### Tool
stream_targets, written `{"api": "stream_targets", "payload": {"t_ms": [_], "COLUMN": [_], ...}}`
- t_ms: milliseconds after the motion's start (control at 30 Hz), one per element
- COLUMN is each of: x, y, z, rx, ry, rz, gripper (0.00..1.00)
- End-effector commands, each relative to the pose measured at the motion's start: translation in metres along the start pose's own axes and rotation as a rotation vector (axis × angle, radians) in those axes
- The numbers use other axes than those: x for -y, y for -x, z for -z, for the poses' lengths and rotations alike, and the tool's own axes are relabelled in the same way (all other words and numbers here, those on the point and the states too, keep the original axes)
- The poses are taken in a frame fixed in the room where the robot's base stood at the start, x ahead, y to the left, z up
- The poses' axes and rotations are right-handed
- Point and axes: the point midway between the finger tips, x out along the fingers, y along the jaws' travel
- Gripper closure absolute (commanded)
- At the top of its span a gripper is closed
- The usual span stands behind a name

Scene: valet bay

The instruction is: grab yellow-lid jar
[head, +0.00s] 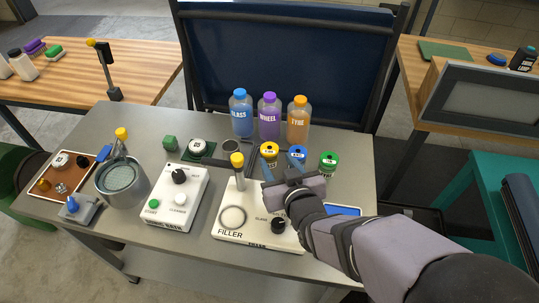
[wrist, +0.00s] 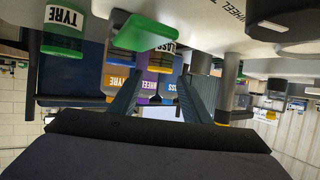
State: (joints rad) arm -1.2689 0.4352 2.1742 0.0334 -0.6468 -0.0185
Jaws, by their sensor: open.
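The yellow-lid jar (head: 268,153) stands upright on the grey bench in the head view, leftmost of three small jars. The blue-lid jar (head: 297,155) stands close to its right, and the green-lid jar (head: 328,163) is farther right. My gripper (head: 280,181) is open and empty, on the near side of the yellow-lid and blue-lid jars and apart from the yellow-lid jar. The upside-down wrist view shows both fingers spread, with coloured jars and bottles beyond; I cannot tell surely which patch there is the yellow lid.
Tall blue, purple and orange bottles (head: 269,117) stand behind the jars. The white filler (head: 258,236) with its yellow-topped post (head: 238,170) lies left of and under my gripper. A second white device (head: 174,197) and a metal pot (head: 121,183) stand farther left.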

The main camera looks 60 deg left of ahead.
Motion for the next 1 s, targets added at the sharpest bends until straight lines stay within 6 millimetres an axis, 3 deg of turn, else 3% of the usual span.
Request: {"api": "stream_targets", "payload": {"t_ms": [367,733,1000], "x": [0.000,0.000,0.000], "y": [-0.013,-0.051,-0.057], "z": [0.000,-0.001,-0.001], "rx": [0.002,0.001,0.000], "ry": [0.000,0.000,0.000], "rz": [-0.001,-0.001,-0.001], "gripper": [0.57,0.57,0.57]}}
